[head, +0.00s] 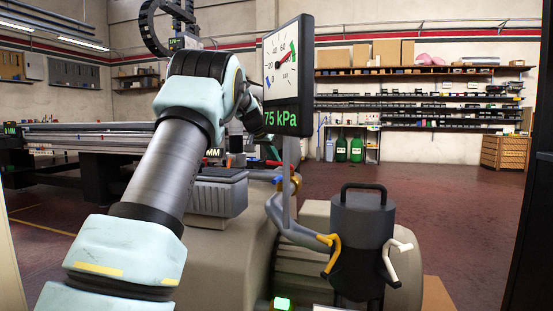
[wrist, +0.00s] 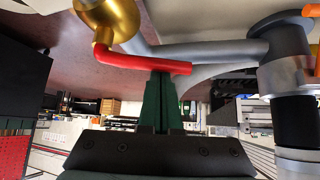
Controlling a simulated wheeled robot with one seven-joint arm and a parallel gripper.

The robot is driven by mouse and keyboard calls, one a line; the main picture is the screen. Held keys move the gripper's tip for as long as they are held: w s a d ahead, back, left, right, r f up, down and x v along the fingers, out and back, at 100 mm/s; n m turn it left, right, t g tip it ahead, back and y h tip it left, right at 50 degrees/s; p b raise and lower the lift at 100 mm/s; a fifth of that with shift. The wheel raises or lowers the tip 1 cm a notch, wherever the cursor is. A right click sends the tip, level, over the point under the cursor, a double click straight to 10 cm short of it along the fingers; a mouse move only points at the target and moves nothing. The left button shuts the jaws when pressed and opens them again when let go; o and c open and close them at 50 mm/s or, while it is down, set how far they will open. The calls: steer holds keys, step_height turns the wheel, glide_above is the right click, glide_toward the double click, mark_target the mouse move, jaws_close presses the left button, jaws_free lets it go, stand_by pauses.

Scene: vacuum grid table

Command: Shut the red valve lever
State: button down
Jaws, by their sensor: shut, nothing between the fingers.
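The red valve lever (wrist: 145,61) runs from a brass valve body (wrist: 118,18) to the right in the wrist view, roughly alongside a grey pipe (wrist: 215,50). My gripper (wrist: 165,76) is shut and empty. Its dark green fingertips are at the lever's free-end half, seeming to touch or nearly touch it; the exact gap cannot be told. In the head view a small part of the red lever (head: 274,163) shows behind the gauge post, near the brass valve (head: 295,183).
A gauge panel (head: 288,78) reading 75 kPa stands on a post close to my arm. A dark canister (head: 361,228) with a yellow-orange lever (head: 330,247) and a white lever (head: 396,262) stands front right. A grey ribbed box (head: 216,192) lies below my arm. Open floor lies right.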

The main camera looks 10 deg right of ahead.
steer(key=shift+s+a+n+y+p, duration=0.3)
steer(key=shift+s+a+n, duration=0.2)
steer(key=shift+s+a, duration=0.3)
steer(key=shift+s, duration=0.1)
